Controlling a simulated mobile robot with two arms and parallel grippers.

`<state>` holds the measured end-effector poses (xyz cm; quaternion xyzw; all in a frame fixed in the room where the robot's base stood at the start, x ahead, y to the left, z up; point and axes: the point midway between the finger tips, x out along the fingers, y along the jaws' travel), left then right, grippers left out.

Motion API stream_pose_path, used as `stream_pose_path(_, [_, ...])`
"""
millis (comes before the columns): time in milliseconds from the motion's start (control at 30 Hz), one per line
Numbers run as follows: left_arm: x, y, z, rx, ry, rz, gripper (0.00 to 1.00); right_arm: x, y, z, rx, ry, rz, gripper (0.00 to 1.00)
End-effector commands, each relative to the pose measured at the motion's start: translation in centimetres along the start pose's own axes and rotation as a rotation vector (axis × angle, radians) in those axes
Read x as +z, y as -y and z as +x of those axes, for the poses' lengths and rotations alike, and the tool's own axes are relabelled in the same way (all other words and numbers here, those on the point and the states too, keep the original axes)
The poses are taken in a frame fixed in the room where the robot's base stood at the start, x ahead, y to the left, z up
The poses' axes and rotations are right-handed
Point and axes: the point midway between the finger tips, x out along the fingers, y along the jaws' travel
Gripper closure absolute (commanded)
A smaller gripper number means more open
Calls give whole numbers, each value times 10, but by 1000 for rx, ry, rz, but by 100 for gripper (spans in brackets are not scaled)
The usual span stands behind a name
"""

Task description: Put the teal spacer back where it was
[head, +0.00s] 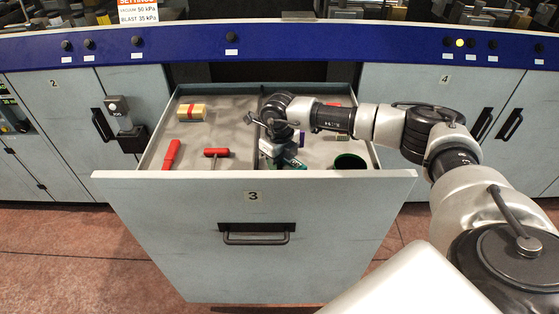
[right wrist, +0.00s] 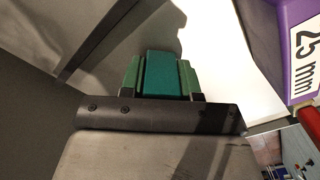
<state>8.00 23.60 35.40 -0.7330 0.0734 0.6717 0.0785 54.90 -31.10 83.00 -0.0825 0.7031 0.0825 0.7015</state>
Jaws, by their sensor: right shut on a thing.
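My right gripper (head: 277,160) reaches down into the open drawer (head: 253,238), near its middle. In the right wrist view it is shut on the teal spacer (right wrist: 165,72), a teal block squeezed between its two greenish fingertips. In the head view the wrist mostly hides the spacer. A purple block labelled "25 mm" (right wrist: 302,50) stands close to the right in the right wrist view. My left gripper is not in view.
The drawer also holds a yellow box with a red band (head: 191,113), a red-handled tool (head: 172,154), a red T-handled tool (head: 216,153) and a dark green cup (head: 350,161). A thin divider wall runs near the gripper. The left compartment has free floor.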

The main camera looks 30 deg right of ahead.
Motion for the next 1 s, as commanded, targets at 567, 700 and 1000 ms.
stream_pose_path(567, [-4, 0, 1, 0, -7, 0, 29, 0, 0, 3, 0, 1, -1, 43])
stream_pose_path(700, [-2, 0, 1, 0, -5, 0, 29, 0, 0, 3, 0, 1, 0, 43])
stream_pose_path(1000, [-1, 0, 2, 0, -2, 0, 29, 1, 0, -21, 1, 5, -1, 43])
